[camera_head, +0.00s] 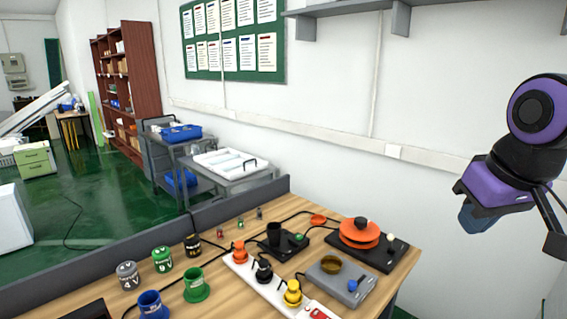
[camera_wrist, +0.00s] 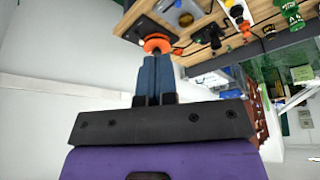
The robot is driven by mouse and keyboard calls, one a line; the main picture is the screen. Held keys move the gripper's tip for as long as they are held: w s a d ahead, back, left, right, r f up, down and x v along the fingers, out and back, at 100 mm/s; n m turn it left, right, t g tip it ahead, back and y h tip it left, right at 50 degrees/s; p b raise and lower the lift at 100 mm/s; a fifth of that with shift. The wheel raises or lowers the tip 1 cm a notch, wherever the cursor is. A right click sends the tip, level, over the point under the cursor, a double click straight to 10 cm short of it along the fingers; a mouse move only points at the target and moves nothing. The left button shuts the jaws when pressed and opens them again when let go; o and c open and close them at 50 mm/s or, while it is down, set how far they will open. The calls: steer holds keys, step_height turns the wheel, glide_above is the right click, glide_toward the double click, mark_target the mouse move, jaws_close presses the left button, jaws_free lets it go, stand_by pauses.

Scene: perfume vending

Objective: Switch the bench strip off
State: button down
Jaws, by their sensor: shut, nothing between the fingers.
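The bench strip (camera_head: 272,288) is a white power strip lying on the wooden bench, running toward the front edge of the picture. Orange, black and yellow plugs stand in it. A red switch (camera_head: 320,313) is at its near end, partly cut off by the picture's bottom edge; I cannot tell its position. My gripper (camera_head: 474,221) is shut and empty, raised to the right of the bench, apart from the strip. In the wrist view its blue fingers (camera_wrist: 154,76) are together, and part of the strip (camera_wrist: 234,12) shows at the top.
An orange-disc device (camera_head: 359,234) on a black base and a grey box (camera_head: 340,282) with a blue knob stand right of the strip. Several cans and cups stand left of it. A wall shelf (camera_head: 400,12) is above. The space between my gripper and the bench is clear.

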steer(key=s+d+r+m+t, duration=0.1)
steer(key=s+d+r, duration=0.1)
steer(key=s, duration=0.4)
steer(key=shift+s+d+r+m+h, duration=0.2)
steer(key=shift+s+d+m+h, duration=0.1)
steer(key=shift+s+m, duration=0.1)
steer(key=w+a+f+n+g, duration=0.1)
steer(key=w+a+f+n, duration=0.3)
steer(key=w+n, duration=0.3)
steer(key=w+a+f+n+g, duration=0.1)
steer(key=w+a+f+n, duration=0.3)
steer(key=w+n, duration=0.25)
steer(key=w+a+f+n+g, duration=0.1)
steer(key=w+a+f+n, duration=0.2)
steer(key=a+f+n, duration=0.3)
steer(key=w+a+f+n+g, duration=0.2)
steer(key=w+a+f+n, duration=0.2)
steer(key=f, duration=0.6)
steer(key=shift+a+f+n, duration=0.35)
steer(key=shift+a+n, duration=0.75)
steer(key=shift+n, duration=0.65)
